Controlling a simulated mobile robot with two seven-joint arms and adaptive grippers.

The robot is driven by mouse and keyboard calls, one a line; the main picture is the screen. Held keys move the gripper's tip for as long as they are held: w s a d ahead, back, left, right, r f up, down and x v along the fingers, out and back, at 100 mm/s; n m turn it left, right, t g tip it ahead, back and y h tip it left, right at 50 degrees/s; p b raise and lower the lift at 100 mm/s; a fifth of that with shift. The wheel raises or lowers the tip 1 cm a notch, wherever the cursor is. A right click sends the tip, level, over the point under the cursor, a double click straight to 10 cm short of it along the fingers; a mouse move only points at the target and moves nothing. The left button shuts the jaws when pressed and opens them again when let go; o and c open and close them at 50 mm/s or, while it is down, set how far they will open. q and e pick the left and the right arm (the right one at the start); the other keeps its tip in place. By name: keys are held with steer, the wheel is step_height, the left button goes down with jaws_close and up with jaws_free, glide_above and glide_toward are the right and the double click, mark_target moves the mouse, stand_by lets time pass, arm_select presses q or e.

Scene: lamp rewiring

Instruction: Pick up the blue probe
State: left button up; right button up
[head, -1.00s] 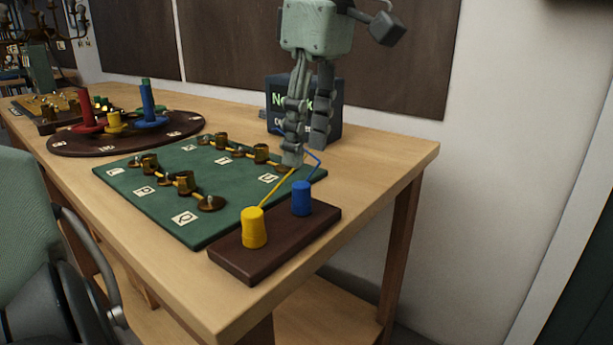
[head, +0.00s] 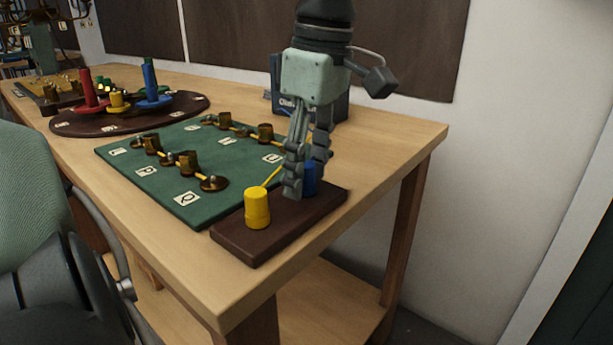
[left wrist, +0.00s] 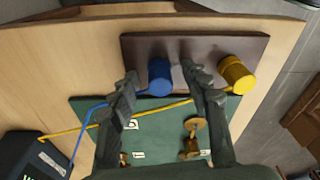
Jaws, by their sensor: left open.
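The blue probe (head: 310,179) stands upright on the dark brown block (head: 240,246) and is partly hidden behind a finger in the head view. In the left wrist view the blue probe (left wrist: 159,77) shows between the two fingers, with its blue wire running off to the left. My left gripper (head: 304,189) points down with its fingertips low around the probe. In the left wrist view my left gripper (left wrist: 160,76) is open, with a gap visible on each side of the probe. My right gripper is not in view.
The yellow probe (head: 257,208) stands on the same block, close to the fingers. A green board (head: 180,185) with brass terminals lies beside it. A dark meter box (head: 338,104) is behind the gripper. A round tray (head: 75,124) with coloured pegs sits farther left.

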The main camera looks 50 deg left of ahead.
arm_select(q)
jaws_close()
